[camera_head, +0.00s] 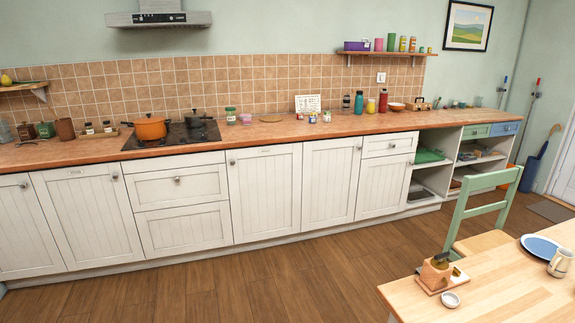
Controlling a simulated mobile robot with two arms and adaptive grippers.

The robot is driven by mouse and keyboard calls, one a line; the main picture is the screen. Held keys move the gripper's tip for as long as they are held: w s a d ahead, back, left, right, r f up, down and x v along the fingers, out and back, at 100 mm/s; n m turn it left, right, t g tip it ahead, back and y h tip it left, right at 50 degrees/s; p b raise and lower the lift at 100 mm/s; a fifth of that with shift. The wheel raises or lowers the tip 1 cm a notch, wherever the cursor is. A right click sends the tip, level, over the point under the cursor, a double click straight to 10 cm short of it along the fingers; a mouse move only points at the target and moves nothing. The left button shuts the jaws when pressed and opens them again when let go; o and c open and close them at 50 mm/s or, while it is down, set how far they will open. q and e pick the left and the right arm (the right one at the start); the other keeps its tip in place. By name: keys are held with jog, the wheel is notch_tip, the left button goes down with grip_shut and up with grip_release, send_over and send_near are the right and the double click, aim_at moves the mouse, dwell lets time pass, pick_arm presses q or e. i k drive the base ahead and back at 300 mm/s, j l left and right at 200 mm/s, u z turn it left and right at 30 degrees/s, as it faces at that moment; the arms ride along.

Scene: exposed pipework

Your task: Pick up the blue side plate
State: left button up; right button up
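The blue side plate (541,246) lies on the light wooden table (487,298) at the lower right of the head view. It has a pale rim and a blue middle. A cream mug (560,263) stands at its front right and overlaps its edge in the picture. Neither of my grippers shows in this view.
A green chair (485,208) stands behind the table. A long counter (270,133) with cabinets runs along the wall. The wooden floor (280,270) between is clear.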

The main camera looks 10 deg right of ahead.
aim_at(544, 248)
jog(key=i+z, duration=0.35)
jog(key=i+j+z, duration=0.15)
jog(key=i+z, duration=0.25)
jog(key=i+j+z, duration=0.35)
jog(key=i, duration=0.15)
jog(key=i+z, duration=0.25)
jog(key=z, duration=0.15)
jog(key=i+j+z, duration=0.1)
jog(key=i+z, duration=0.15)
jog(key=z, duration=0.2)
jog(key=i+j+z, duration=0.15)
jog(key=z, duration=0.25)
jog(key=i, duration=0.05)
